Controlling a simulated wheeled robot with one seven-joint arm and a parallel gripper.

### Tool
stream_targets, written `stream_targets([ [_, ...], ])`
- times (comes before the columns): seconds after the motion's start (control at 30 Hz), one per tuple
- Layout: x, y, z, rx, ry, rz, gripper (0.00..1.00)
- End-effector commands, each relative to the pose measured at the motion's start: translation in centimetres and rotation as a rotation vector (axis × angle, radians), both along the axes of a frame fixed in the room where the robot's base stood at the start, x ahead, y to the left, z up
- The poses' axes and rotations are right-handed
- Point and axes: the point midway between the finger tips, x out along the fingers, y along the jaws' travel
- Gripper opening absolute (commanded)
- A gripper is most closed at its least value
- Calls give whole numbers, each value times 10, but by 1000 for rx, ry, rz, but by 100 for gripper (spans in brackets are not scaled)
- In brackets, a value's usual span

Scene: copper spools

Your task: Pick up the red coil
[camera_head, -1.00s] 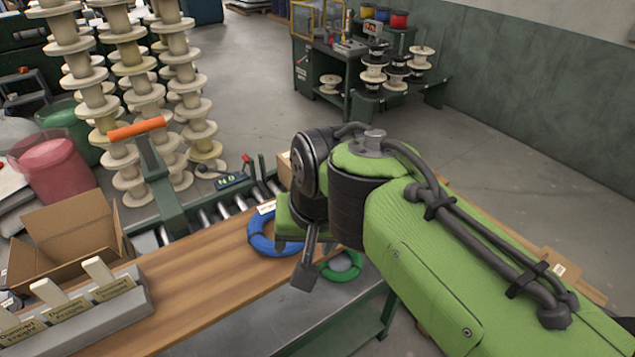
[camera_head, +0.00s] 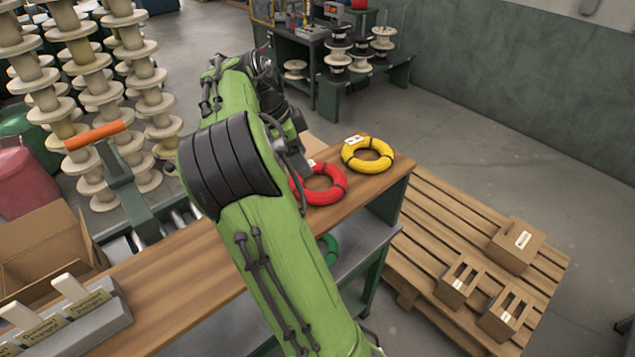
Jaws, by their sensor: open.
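My gripper (camera_head: 298,170) is at the red coil's left edge and is open. My green arm covers part of the gripper and the coil's left side. Whether the fingers touch the coil or hang above it, I cannot tell.
A yellow coil (camera_head: 352,162) lies just beyond the red one, near the bench's (camera_head: 170,285) right end. A green coil (camera_head: 331,250) shows on the lower shelf, partly hidden. A pallet (camera_head: 440,215) with small cartons stands right of the bench.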

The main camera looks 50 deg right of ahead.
Motion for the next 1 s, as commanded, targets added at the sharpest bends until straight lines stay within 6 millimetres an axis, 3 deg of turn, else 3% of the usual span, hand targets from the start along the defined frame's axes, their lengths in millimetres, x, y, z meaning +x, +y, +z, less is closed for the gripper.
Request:
stream_targets([
  [0.03,-5,-4,-18,4,3,-4,66],
  [0.2,-13,-17,-57,4,3,0,66],
  [0.43,-19,-27,-85,3,2,3,66],
  [0.6,-24,-36,-115,4,4,3,66],
  [0.7,-26,-40,-125,4,2,4,66],
  [0.9,-26,-40,-127,2,0,6,66],
  [1.0,-26,-40,-126,2,0,6,54],
])
